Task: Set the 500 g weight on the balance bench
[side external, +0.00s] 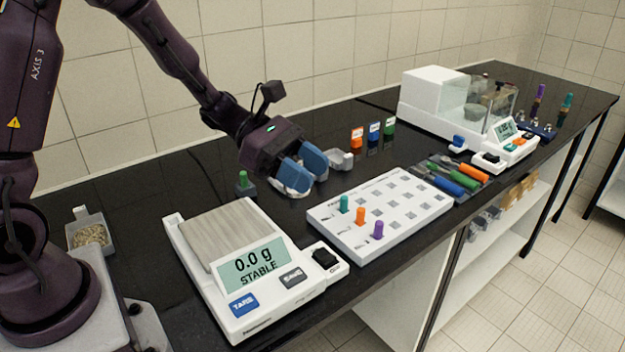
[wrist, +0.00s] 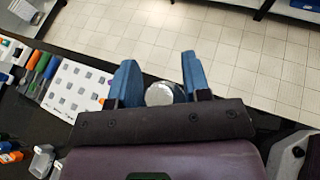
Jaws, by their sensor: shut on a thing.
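My gripper (side external: 302,170) has blue fingers and hangs over the black bench, behind and to the right of the large balance. In the wrist view my gripper (wrist: 159,80) is shut on a round silvery piece (wrist: 164,94), which looks like the 500 g weight; no marking on it can be read. In the side view a pale rounded part (side external: 291,190) shows under the fingers, mostly hidden by them. The large balance (side external: 255,262) stands at the front with a bare brushed pan (side external: 222,233). Its display reads 0.0 g STABLE.
A white peg board (side external: 383,230) with several coloured pegs stands right of the large balance. A green-topped piece (side external: 244,183) stands behind the balance. A pale scoop-like dish (side external: 339,159) lies behind the gripper. A glass-sided balance (side external: 455,105) stands at the back right.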

